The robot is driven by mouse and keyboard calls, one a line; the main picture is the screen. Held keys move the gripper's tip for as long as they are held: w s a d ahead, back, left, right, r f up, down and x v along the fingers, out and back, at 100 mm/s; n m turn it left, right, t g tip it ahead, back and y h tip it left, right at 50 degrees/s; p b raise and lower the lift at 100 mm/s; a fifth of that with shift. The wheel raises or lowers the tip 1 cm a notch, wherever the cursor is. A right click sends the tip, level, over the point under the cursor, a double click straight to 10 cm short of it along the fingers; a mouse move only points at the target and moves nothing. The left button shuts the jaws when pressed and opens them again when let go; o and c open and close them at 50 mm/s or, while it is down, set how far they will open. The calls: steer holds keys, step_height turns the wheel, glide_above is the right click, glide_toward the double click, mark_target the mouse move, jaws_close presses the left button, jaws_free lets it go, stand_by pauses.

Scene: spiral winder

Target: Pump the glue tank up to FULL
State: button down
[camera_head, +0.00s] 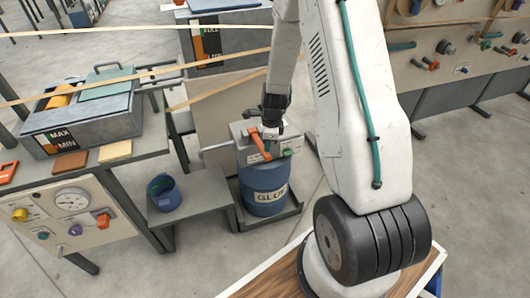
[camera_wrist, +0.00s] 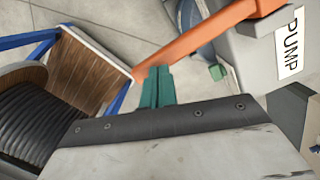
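The pump (camera_head: 240,133) is a grey box on top of a blue drum (camera_head: 265,180) lettered GLUE. An orange pump lever (camera_head: 260,147) slants across its front; in the wrist view the lever (camera_wrist: 205,42) runs beside the PUMP label (camera_wrist: 290,45). My gripper (camera_head: 270,131) is at the pump, beside the lever. Its green fingertips (camera_wrist: 158,88) are together with no clear gap and overlap the lever's lower edge; whether they touch it cannot be told. A black and orange level gauge (camera_head: 211,37) behind shows partly covered lettering, seemingly FULL at the top.
A grey tank (camera_head: 90,118) with a MAX/MIN gauge stands on the left bench. A blue bucket (camera_head: 165,192) sits on a low grey stand (camera_head: 205,188) beside the drum. Tan strips (camera_head: 130,78) stretch across behind my arm. A panel with knobs (camera_head: 465,45) is at right.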

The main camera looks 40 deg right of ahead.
steer(key=shift+f, duration=0.15)
steer(key=shift+w+f, duration=0.1)
steer(key=shift+f, duration=1)
steer(key=shift+s+d+r, duration=0.3)
steer(key=shift+s+d, duration=0.15)
steer(key=shift+d, duration=0.2)
steer(key=shift+s+d+r, duration=0.25)
steer(key=shift+s+d, duration=0.2)
steer(key=shift+d, duration=0.15)
step_height(320, 180, up, 8)
steer(key=shift+s+d, duration=0.25)
steer(key=shift+d, duration=0.05)
steer(key=shift+f, duration=0.15)
